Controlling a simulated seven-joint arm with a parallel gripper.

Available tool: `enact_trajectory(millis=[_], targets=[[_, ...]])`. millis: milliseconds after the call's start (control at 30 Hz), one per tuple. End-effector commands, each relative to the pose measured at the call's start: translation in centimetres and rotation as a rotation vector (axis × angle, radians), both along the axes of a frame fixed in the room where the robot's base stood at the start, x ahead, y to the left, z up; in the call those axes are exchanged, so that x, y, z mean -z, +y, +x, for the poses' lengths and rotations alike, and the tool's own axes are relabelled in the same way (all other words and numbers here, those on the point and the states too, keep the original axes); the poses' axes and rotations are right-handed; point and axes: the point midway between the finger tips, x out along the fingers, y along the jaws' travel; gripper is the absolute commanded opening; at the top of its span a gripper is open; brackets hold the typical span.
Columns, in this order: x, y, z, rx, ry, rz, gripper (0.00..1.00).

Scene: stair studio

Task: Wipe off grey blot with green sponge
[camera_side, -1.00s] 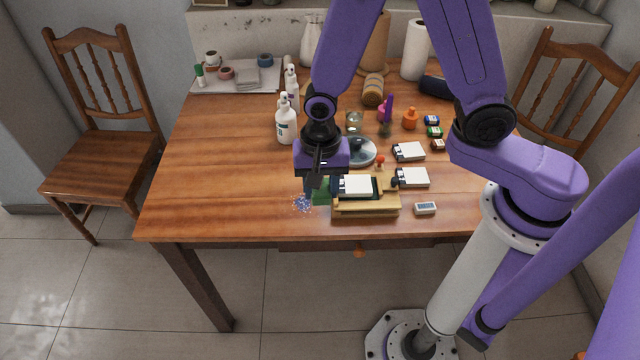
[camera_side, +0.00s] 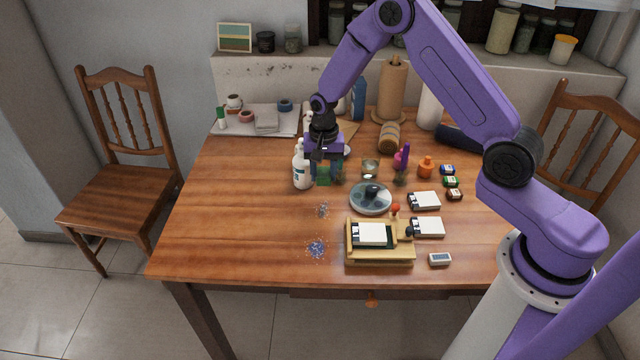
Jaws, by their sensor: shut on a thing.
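My gripper (camera_side: 321,160) points down over the middle-left of the table and is shut on the green sponge (camera_side: 323,176). The sponge shows below the fingers, beside the white bottles. I cannot tell whether it touches the table or hangs just above it. The small speckled grey blot (camera_side: 322,209) is on the wood a little in front of the sponge, uncovered. A blue speckled blot (camera_side: 317,249) lies nearer the table's front edge.
White pump bottles (camera_side: 302,170) stand close left of my gripper. A round grey disc (camera_side: 370,198) and a wooden tray with a white pad (camera_side: 380,257) are to the right. Small jars and boxes crowd the right side. The table's left part (camera_side: 225,215) is clear.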

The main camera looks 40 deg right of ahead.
Motion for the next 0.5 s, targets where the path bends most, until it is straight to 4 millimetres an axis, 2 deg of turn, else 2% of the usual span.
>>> enact_trajectory(millis=[267, 500], targets=[[1.2, -0.4, 0.2, 0.000, 0.001, 0.000, 0.17], [3.4, -0.4, 0.2, 0.001, 0.001, 0.000, 0.17]])
